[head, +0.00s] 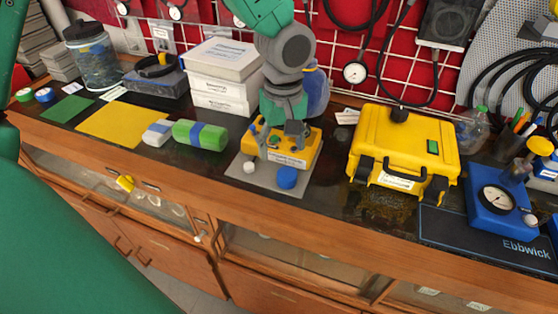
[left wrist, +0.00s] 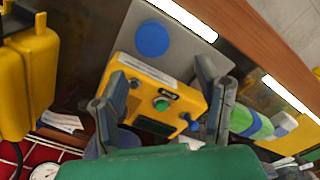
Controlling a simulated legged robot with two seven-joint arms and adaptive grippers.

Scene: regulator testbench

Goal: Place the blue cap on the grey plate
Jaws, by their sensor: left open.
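The blue cap (head: 287,178) sits on the grey plate (head: 264,181) near its front right corner. In the left wrist view the blue cap (left wrist: 152,39) lies flat on the grey plate (left wrist: 188,48), apart from the fingers. A yellow box (head: 285,152) with small knobs stands at the back of the plate; its green and blue knobs show in the left wrist view (left wrist: 160,95). My left gripper (head: 287,132) is open above this box, its fingers (left wrist: 160,82) spread to either side and empty. My right gripper is not in view.
A yellow case (head: 403,148) stands to the right, and a green roll (head: 200,134) with a blue band to the left. White boxes (head: 225,72) are stacked behind. A blue gauge unit (head: 500,210) is at far right. Dark bench surface is free between plate and case.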

